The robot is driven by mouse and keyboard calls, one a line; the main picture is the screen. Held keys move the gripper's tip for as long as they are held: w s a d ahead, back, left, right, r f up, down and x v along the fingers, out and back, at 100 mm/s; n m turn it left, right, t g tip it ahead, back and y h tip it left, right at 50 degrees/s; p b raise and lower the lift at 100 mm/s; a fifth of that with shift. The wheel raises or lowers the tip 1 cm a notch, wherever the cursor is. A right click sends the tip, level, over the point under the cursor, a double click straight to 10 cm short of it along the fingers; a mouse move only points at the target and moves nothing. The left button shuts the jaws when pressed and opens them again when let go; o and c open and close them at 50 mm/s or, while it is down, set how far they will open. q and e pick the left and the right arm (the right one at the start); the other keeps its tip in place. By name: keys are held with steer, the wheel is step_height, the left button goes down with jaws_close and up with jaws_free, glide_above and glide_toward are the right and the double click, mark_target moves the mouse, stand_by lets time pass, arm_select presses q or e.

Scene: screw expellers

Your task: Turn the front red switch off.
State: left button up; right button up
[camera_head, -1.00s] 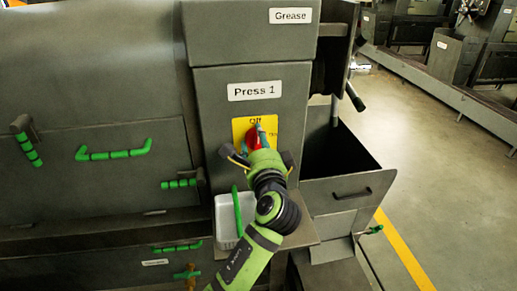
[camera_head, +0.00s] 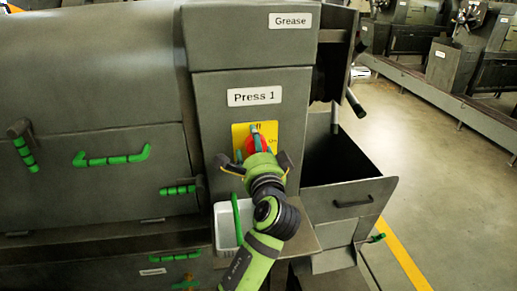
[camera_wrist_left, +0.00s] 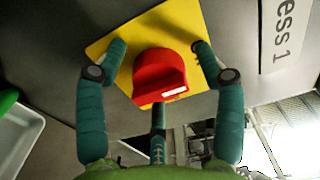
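The red switch (camera_head: 258,143) sits on a yellow plate (camera_head: 240,133) on the front of the grey Press 1 housing. In the head view my left gripper (camera_head: 259,140) is in front of it and hides much of it. In the left wrist view the red knob (camera_wrist_left: 158,73) has a white mark on its lower right edge. The teal fingers of my left gripper (camera_wrist_left: 160,60) are spread, one on each side of the knob and a third below it. Gaps show between the side fingers and the knob. Contact by the third finger cannot be told. My right gripper is not in view.
A white tray (camera_head: 226,232) with a green handle stands below the switch. An open grey bin (camera_head: 352,194) is to the right. Green handles (camera_head: 112,157) stick out from the press at the left. Open floor (camera_head: 450,190) lies further right.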

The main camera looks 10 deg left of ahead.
mark_target(250, 104)
arm_select(q)
steer(key=shift+a+f, duration=0.1)
steer(key=shift+d+r, duration=0.2)
steer(key=shift+r, duration=0.15)
steer(key=r, duration=0.9)
steer(key=shift+a+r, duration=0.15)
steer(key=shift+a, duration=0.1)
